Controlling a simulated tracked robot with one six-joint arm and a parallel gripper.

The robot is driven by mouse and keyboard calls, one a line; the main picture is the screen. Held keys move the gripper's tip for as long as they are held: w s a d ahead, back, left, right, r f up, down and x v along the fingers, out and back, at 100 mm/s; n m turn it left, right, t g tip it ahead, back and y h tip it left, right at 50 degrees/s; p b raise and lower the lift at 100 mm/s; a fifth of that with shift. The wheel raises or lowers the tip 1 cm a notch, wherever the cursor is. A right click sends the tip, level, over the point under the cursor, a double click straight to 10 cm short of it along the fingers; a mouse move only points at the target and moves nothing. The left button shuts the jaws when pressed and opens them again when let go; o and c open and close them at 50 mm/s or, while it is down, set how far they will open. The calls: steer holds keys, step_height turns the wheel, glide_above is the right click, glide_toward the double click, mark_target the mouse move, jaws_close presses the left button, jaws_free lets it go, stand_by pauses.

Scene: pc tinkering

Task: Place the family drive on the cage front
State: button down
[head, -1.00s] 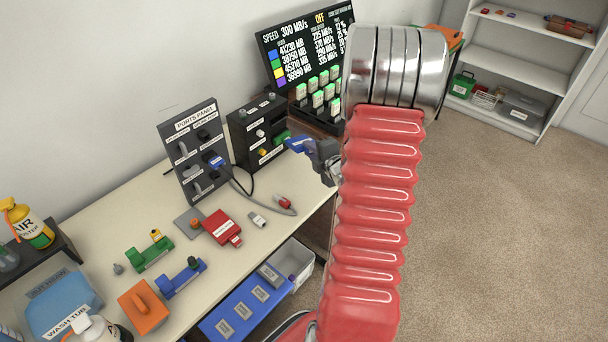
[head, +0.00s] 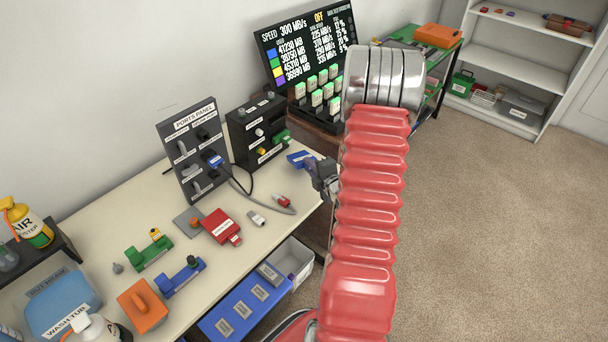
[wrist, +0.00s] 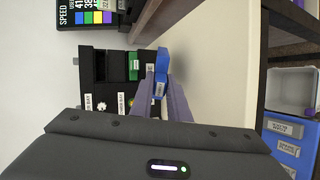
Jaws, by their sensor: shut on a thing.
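A blue drive (head: 298,159) is held in my gripper (head: 314,169) at the table's far right; its label is too small to read, but it fits the family drive. In the wrist view the drive (wrist: 161,66) stands between the two fingers (wrist: 161,88), which are shut on it. The black cage (head: 241,134) stands on the table at the wall, left of the drive. The drive is apart from the cage in the head view. In the wrist view the cage front (wrist: 93,68) has dark openings, round knobs and a green block (wrist: 133,67) close to the held drive.
The ports panel (head: 187,137) with a cable stands left of the cage. A dark screen (head: 285,40) stands behind it. A red drive (head: 222,227) and other small parts lie on the table. A blue tray (head: 215,325) and white bin (head: 300,262) sit below the front edge.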

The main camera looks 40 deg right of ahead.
steer(key=shift+f, duration=1.25)
steer(key=c, duration=1.8)
jaws_free()
steer(key=shift+c, duration=0.2)
steer(key=shift+v, duration=4)
